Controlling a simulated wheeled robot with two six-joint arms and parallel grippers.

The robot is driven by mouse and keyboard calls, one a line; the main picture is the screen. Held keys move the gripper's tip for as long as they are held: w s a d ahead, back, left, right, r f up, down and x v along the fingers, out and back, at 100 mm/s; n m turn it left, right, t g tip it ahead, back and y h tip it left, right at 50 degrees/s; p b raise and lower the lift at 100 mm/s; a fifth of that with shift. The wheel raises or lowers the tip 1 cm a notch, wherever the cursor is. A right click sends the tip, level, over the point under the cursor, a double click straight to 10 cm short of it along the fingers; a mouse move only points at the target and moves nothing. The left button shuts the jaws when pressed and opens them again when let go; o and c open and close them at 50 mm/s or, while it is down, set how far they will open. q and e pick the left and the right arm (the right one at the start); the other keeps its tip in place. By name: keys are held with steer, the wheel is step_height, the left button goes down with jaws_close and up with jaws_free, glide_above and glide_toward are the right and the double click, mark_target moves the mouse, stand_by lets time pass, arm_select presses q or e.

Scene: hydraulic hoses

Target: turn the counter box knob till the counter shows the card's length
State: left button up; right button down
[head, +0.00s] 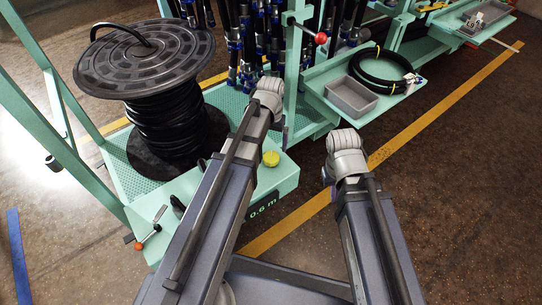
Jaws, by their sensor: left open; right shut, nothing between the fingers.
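The counter box (276,186) is a pale green housing at the front of the reel stand, and its dark display reads 0.6 m in green. A round yellow knob (271,158) sits on its top. My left gripper (284,136) is open just above and beyond the knob, apart from it; little of its fingers shows past the wrist. My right gripper (326,176) is shut and empty, right of the counter box, mostly hidden by its wrist. A small white card (411,79) lies by the coiled hose; its writing is too small to read.
A large black hose reel (145,60) stands at the left. A lever with an orange knob (138,245) sticks out at the front left. A shelf holds a black hose coil (383,68) and a grey bin (350,97). The floor at the right is clear.

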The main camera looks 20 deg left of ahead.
mark_target(271, 157)
arm_select(q)
step_height(271, 157, down, 7)
steer(key=b, duration=0.6)
steer(key=c, duration=1.3)
steer(key=shift+n, duration=0.5)
steer(key=o, duration=1.3)
